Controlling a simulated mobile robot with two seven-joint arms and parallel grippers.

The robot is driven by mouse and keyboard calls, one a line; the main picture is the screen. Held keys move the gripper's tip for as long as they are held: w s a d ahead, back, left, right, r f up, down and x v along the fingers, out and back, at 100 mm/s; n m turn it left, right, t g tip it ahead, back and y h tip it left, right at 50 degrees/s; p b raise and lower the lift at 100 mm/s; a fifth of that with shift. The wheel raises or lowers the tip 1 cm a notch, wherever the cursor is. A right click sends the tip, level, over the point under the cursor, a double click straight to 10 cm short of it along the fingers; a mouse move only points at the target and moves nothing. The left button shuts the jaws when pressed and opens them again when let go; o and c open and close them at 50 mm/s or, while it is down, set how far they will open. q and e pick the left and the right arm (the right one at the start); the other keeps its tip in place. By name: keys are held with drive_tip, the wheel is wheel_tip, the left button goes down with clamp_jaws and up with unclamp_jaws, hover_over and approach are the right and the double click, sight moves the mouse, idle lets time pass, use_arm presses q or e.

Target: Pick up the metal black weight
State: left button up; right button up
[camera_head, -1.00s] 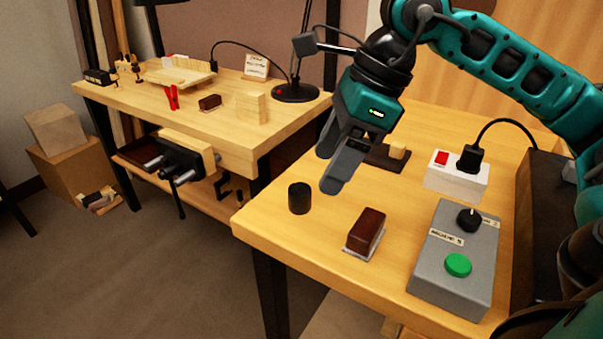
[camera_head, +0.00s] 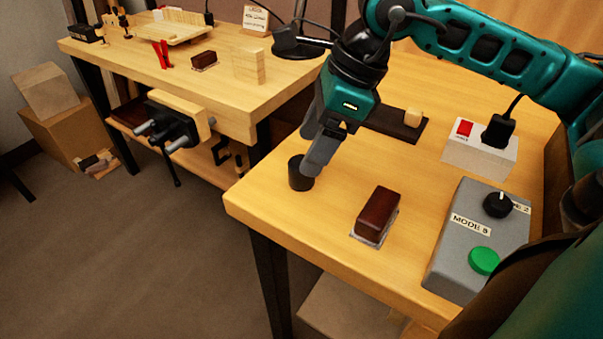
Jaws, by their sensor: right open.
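The metal black weight (camera_head: 299,174) is a short dark cylinder standing upright on the near bench, close to its left edge. My right gripper (camera_head: 314,150) is open, with its grey fingers pointing down just above and beside the weight. The fingers overlap the weight's upper right side in the picture, and I cannot tell whether they touch it. My left gripper is not in the view.
A dark brown block (camera_head: 377,213) lies right of the weight. A grey control box (camera_head: 476,238) with a green button and a white switch box (camera_head: 481,150) stand farther right. A dark plate (camera_head: 392,124) with a wooden knob lies behind.

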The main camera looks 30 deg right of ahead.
drive_tip(key=b+x, duration=0.1)
drive_tip(key=x, duration=0.4)
drive_tip(key=shift+f, duration=0.2)
drive_tip(key=shift+w+r, duration=0.1)
clamp_jaws()
idle(0.4)
